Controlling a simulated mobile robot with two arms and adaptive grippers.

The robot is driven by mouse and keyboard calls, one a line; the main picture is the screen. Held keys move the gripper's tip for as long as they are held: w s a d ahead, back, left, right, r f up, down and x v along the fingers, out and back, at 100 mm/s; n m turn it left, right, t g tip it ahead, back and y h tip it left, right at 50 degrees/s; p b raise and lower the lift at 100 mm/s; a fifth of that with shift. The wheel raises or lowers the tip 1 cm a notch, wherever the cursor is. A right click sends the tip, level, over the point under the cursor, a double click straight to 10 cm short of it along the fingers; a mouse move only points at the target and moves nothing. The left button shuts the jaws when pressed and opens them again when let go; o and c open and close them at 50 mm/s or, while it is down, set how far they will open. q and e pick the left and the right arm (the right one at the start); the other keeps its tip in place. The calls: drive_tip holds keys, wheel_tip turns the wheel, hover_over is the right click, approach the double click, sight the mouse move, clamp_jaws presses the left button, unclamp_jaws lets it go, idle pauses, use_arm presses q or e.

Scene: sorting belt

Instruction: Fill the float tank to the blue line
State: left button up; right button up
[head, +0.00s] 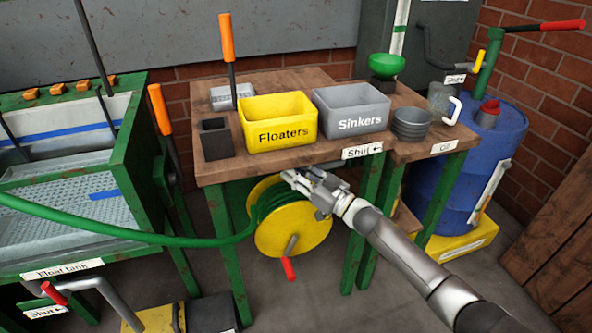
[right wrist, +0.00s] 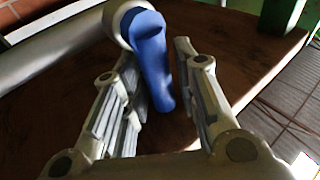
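The green float tank (head: 66,264) stands at the left, with a blue line (head: 70,138) on its pale inner back wall and a perforated plate inside. I cannot make out a water surface. A green hose (head: 130,232) runs from a yellow reel (head: 300,232) to the tank. My right gripper (head: 310,190) is in front of the reel, below the "Shut" label (head: 362,150). In the right wrist view its fingers (right wrist: 158,58) are apart, with a blue handle (right wrist: 152,60) on a grey pipe (right wrist: 60,38) between or just beyond them. My left gripper is out of view.
The wooden bench holds the yellow Floaters bin (head: 278,122), the grey Sinkers bin (head: 352,109) and stacked grey bowls (head: 411,124). A blue drum (head: 478,160) stands at the right. A red-handled grey pipe (head: 95,288) is at the tank's lower front. An orange-handled lever (head: 160,110) stands beside the tank.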

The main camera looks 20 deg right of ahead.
drive_tip(key=v, duration=1.2)
idle(1.0)
drive_tip(key=o, duration=0.3)
drive_tip(key=shift+r, duration=0.1)
